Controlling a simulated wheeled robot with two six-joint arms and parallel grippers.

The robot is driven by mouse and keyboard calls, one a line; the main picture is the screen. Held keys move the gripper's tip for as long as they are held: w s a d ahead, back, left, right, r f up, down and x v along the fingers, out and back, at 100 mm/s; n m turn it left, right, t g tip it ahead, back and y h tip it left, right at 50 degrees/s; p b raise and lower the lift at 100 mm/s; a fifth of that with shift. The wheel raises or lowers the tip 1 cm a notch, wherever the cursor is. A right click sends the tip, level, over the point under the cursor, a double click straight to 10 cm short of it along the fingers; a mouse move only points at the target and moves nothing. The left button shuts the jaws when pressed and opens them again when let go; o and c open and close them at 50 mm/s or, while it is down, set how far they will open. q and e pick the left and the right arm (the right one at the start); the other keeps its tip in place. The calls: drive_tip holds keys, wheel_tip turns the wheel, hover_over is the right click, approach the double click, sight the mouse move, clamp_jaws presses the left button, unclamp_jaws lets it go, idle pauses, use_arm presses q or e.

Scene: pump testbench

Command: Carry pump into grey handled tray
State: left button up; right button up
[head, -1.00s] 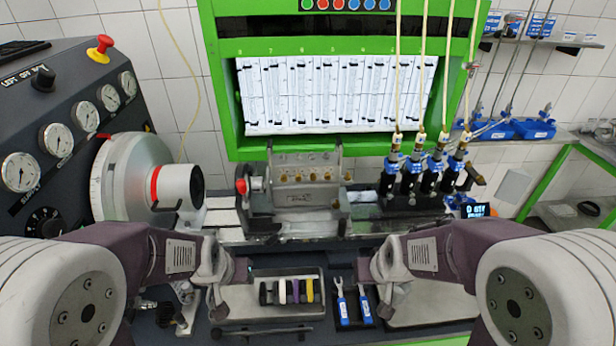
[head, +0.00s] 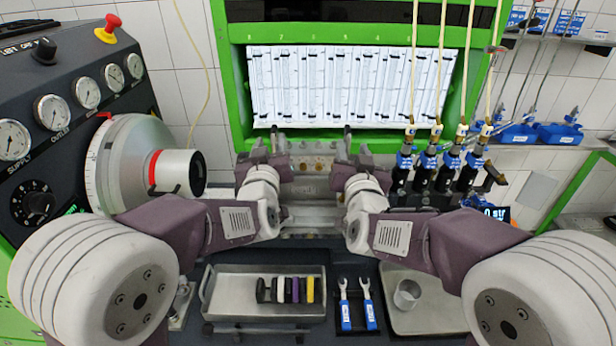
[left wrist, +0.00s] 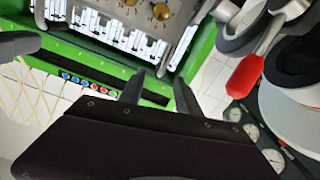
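The pump (head: 312,166) is a silver-grey metal block with brass fittings on the bench in front of the green cabinet. The grey handled tray (head: 230,292) lies at the front, holding several coloured pieces.
Blue-handled wrenches (head: 358,312) lie right of the tray. Another metal tray (head: 440,318) holds a small cup (head: 407,294). Blue-capped fittings with hoses (head: 425,170) stand right of the pump. A large silver drum (head: 135,165) stands left.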

sight(275, 125)
use_arm(q)
drive_tip(key=shift+w, duration=0.1)
use_arm(e)
drive_tip(key=shift+w+d, duration=0.1)
use_arm(q)
drive_tip(key=shift+w, duration=0.35)
use_arm(e)
drive_tip(key=shift+w, duration=0.4)
use_arm(q)
drive_tip(key=w, duration=0.7)
drive_tip(key=shift+w+f, duration=0.1)
use_arm(e)
drive_tip(key=w, duration=0.7)
drive_tip(key=shift+f, duration=0.1)
use_arm(q)
drive_tip(key=shift+w, duration=0.45)
use_arm(e)
drive_tip(key=shift+w, duration=0.55)
use_arm(q)
clamp_jaws()
use_arm(e)
clamp_jaws()
